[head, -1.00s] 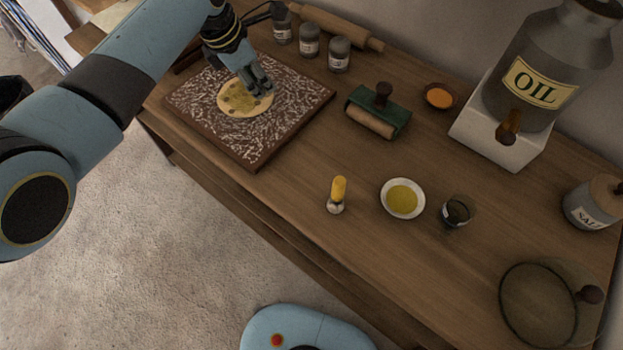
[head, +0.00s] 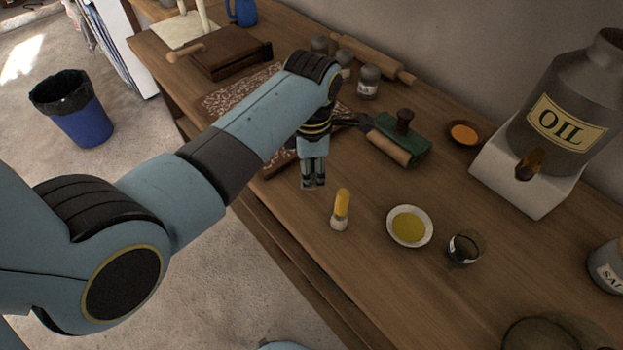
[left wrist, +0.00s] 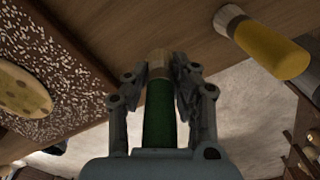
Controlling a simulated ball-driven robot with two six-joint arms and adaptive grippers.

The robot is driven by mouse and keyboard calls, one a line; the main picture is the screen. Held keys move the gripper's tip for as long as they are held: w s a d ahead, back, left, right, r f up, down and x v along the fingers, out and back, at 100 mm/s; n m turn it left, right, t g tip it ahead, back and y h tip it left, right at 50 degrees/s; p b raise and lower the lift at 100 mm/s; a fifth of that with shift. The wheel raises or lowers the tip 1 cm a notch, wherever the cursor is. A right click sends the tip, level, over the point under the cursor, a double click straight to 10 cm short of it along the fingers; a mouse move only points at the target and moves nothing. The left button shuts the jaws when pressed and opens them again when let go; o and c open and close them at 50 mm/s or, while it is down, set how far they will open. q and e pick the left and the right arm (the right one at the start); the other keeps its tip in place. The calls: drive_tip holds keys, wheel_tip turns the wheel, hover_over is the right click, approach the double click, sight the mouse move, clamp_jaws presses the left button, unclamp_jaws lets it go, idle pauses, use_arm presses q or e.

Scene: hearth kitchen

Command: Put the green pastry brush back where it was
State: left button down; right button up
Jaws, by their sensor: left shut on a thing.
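My left gripper (head: 313,182) is over the wooden table, off the front right side of the patterned board and left of the yellow-handled brush (head: 341,207). In the left wrist view it is shut on the green pastry brush (left wrist: 159,115). Its green handle lies between the fingers, with a pale tan part at its far end. In the head view the gripper mostly hides this brush. The yellow-handled brush stands upright on the table and also shows in the left wrist view (left wrist: 268,46). My right gripper is not in view.
A dish of yellow oil (head: 409,227) and a small dark glass (head: 463,249) stand right of the yellow brush. A green-topped roller tool (head: 403,136) is behind. The patterned board (head: 232,98) is partly hidden by my arm; flatbread (left wrist: 22,90) lies on it. The table's front edge is close.

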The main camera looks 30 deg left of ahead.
use_arm(q)
wheel_tip(320, 180, down, 3)
drive_tip(key=shift+a+f, duration=0.1)
drive_tip(key=shift+a, duration=0.05)
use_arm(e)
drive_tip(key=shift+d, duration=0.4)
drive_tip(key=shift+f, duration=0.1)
use_arm(q)
drive_tip(key=c, duration=1.5)
unclamp_jaws()
drive_tip(key=shift+f, duration=0.1)
drive_tip(key=shift+c, duration=0.2)
drive_tip(key=o, duration=0.5)
drive_tip(key=shift+c, duration=0.2)
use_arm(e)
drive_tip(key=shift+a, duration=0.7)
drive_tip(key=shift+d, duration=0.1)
